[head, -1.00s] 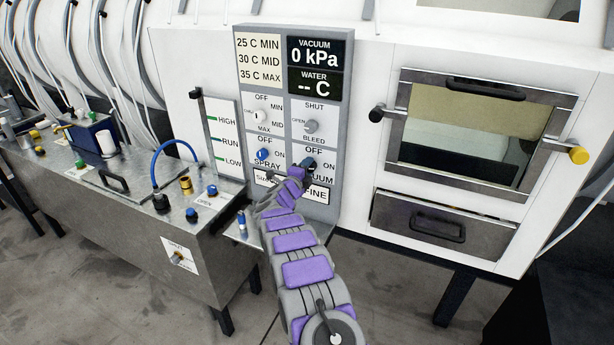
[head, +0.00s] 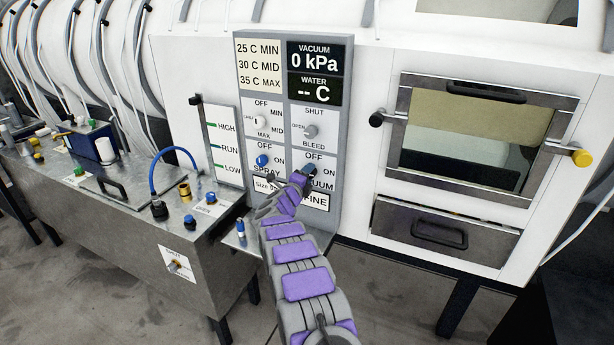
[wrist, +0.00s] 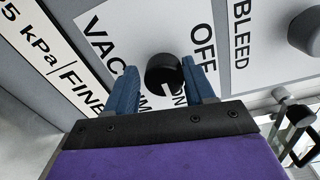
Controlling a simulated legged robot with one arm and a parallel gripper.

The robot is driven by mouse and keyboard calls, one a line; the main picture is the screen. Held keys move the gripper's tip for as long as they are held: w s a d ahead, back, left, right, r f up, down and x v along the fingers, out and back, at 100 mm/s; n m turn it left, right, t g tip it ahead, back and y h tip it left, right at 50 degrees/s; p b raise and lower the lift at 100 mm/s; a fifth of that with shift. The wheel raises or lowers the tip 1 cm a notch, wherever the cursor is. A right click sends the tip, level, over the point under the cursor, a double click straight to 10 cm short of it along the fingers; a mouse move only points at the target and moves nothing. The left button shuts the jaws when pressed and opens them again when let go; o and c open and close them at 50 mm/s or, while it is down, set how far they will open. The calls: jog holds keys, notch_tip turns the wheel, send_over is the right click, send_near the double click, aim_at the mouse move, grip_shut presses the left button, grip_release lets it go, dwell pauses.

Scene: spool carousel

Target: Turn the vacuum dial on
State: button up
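The vacuum dial (wrist: 163,72) is a round black knob between my gripper's two blue fingers in the wrist view. In the head view the dial (head: 310,170) shows only partly behind my gripper (head: 301,177), at the lower right of the grey control panel (head: 344,120). My gripper (wrist: 159,64) is open, with one finger on each side of the dial. A narrow gap shows at the left finger; I cannot tell whether the right finger touches. The OFF label shows clear and the ON label is partly hidden. The vacuum display (head: 314,57) reads 0 kPa.
The blue spray dial (head: 262,161) is left of the vacuum dial. The grey bleed knob (head: 311,131) is just above it, and also shows in the wrist view (wrist: 306,32). A metal tank (head: 150,235) stands left; a windowed door (head: 480,130) is right.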

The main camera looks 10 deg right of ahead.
jog(key=o, duration=0.4)
jog(key=shift+c, duration=0.2)
jog(key=p+v, duration=0.1)
jog(key=v, duration=1.6)
jog(key=shift+a+p, duration=0.2)
jog(key=shift+p, duration=0.15)
jog(key=shift+f, duration=0.1)
